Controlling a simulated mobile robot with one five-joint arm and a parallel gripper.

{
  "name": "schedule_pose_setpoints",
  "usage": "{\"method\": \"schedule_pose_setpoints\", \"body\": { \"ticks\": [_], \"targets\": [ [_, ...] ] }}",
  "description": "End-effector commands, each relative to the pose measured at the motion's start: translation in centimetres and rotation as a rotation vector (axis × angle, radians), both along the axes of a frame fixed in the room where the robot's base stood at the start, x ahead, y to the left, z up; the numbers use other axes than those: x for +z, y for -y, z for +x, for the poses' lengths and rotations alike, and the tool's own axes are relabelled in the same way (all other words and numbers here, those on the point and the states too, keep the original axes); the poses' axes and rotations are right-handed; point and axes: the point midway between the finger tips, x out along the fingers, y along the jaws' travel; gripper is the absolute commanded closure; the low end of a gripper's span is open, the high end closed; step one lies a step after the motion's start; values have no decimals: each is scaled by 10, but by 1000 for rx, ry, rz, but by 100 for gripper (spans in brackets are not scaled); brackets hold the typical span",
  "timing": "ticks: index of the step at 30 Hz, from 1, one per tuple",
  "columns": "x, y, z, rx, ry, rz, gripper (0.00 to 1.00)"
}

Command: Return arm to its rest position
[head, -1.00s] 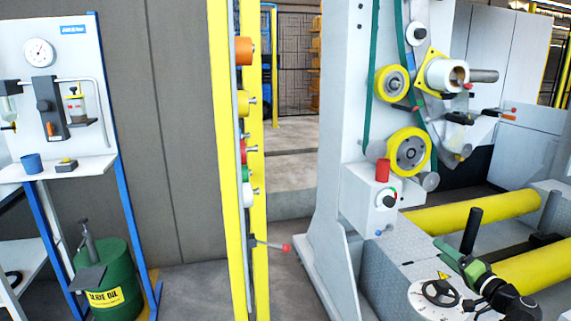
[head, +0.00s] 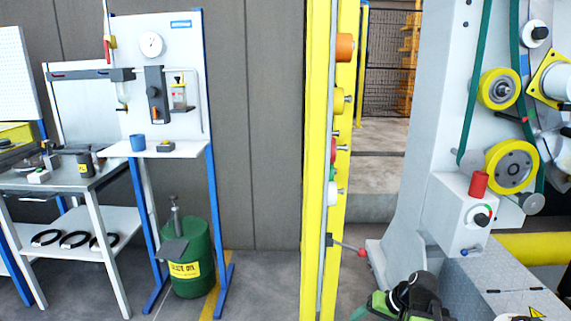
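Part of my arm (head: 408,297), with black joints and a green section, shows at the bottom edge of the head view, right of the middle. It is low in front of the machine's grey base. The rest of the arm is cut off by the bottom edge. I see no gripper fingers, so I cannot say whether anything is held.
A yellow post (head: 318,160) with coloured buttons and a red-tipped lever (head: 361,252) stands left of the arm. A green oil drum (head: 191,262), a blue-legged stand (head: 212,220) and a workbench (head: 75,177) are left.

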Motion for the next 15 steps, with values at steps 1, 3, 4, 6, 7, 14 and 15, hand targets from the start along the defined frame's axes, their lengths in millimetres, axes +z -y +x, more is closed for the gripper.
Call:
{"method": "schedule_pose_setpoints", "body": {
  "ticks": [1, 3, 4, 6, 7, 14, 15],
  "targets": [
    [-8, -26, -5, 52, -52, -53, 39],
    [-18, -51, -13, 103, -117, -133, 39],
    [-21, -60, -16, 123, -139, -167, 39],
    [-26, -79, -24, 161, -185, -243, 39],
    [-28, -86, -27, 175, -202, -274, 39],
    [-3, -109, -42, 239, -272, -454, 39],
    [9, -108, -42, 237, -273, -453, 39]
  ]
}}
